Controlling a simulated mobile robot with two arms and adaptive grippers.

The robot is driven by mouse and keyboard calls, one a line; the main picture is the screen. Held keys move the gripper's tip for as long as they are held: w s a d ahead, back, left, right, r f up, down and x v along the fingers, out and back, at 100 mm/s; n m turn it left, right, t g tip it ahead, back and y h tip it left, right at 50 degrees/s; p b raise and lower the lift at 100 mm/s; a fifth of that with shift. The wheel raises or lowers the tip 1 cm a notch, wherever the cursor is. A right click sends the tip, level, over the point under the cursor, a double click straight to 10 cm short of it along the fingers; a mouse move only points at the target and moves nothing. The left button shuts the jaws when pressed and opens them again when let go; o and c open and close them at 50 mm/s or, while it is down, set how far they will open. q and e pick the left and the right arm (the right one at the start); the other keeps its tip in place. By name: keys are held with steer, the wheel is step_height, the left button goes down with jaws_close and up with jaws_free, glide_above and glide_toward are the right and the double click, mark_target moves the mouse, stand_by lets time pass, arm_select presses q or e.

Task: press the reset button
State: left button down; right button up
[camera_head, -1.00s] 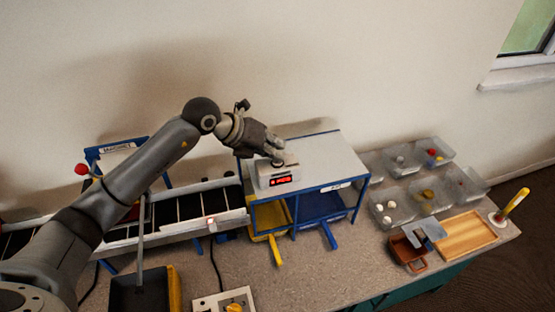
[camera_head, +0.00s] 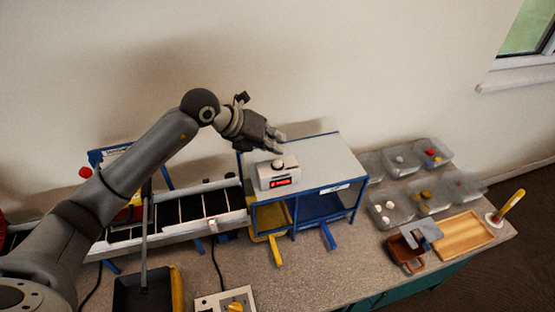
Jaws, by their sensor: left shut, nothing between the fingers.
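The reset button (camera_head: 278,163) is a dark round knob on top of a small white box (camera_head: 264,178) with a lit red display (camera_head: 281,183). The box sits on the grey top of a blue-framed stand (camera_head: 322,160). My left gripper (camera_head: 280,147) is shut and empty, just above and behind the button. The fingertips appear apart from the button, though the exact gap is hard to judge. My right gripper is not in view.
A conveyor (camera_head: 190,207) runs left of the stand. Yellow (camera_head: 277,250) and blue (camera_head: 329,238) chutes come out below it. Clear bins (camera_head: 400,160), a wooden tray (camera_head: 463,235) and a brown container (camera_head: 405,254) stand at right. A panel with a yellow knob (camera_head: 236,307) is in front.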

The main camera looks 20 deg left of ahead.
mark_target(276, 160)
arm_select(q)
step_height(276, 160, up, 4)
steer(key=shift+f+p, duration=0.25)
steer(key=shift+p, duration=0.6)
steer(key=shift+f, duration=0.1)
